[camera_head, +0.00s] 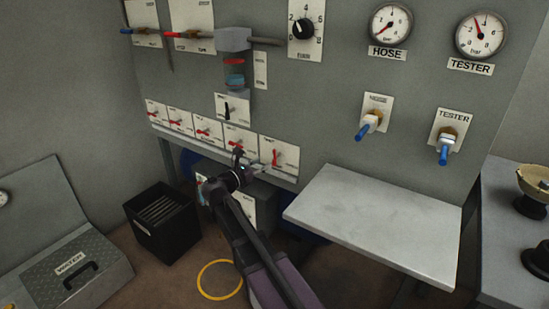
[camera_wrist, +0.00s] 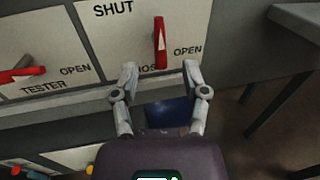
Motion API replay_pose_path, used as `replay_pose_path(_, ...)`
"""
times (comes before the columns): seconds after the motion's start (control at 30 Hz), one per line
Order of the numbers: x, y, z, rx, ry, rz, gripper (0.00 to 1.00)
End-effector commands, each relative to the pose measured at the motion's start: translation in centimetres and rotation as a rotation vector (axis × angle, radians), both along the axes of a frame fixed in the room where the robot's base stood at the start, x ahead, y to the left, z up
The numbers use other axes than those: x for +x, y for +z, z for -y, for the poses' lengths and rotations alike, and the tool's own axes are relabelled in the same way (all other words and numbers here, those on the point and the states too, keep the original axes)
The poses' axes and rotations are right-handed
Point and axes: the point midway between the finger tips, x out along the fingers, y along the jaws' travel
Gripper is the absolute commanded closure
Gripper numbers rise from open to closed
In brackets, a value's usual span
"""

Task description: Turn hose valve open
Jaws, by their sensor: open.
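The hose valve has a red lever (camera_wrist: 160,42) that stands about upright on a white plate marked SHUT at upper left and OPEN at right. The plate's lower label is partly hidden. In the head view this lever (camera_head: 276,157) is the rightmost of the lower row. My gripper (camera_wrist: 160,70) is open and empty, with one fingertip on each side below the lever's lower end. I cannot tell whether the fingertips reach it in depth. In the head view my gripper (camera_head: 241,163) is just left of the lever, near the panel's lower edge.
The tester valve's red lever (camera_wrist: 22,74) is just left of the hose plate. A grey shelf (camera_head: 375,222) juts out at right. A black crate (camera_head: 163,222) stands on the floor at left. The hose gauge (camera_head: 391,24) is above.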

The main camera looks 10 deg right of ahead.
Motion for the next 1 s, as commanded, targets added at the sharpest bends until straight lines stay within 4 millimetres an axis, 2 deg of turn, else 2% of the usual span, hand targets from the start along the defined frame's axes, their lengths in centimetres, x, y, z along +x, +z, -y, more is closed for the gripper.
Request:
replay_pose_path(0.2, 1.8, 0.0, 2.6, 0.000, -0.002, 0.000, 0.42)
replay_pose_path(0.4, 2.9, 0.0, 4.3, 0.000, -0.001, 0.000, 0.42)
replay_pose_path(0.67, 3.4, 0.0, 5.3, 0.000, -0.001, 0.000, 0.42)
replay_pose_path(0.9, 3.4, 0.0, 5.3, 0.000, -0.001, 0.000, 0.42)
replay_pose_path(0.97, 3.4, 0.0, 5.3, 0.000, -0.001, 0.000, 0.57)
replay_pose_path(1.0, 3.4, 0.0, 5.3, 0.000, -0.001, 0.000, 0.69)
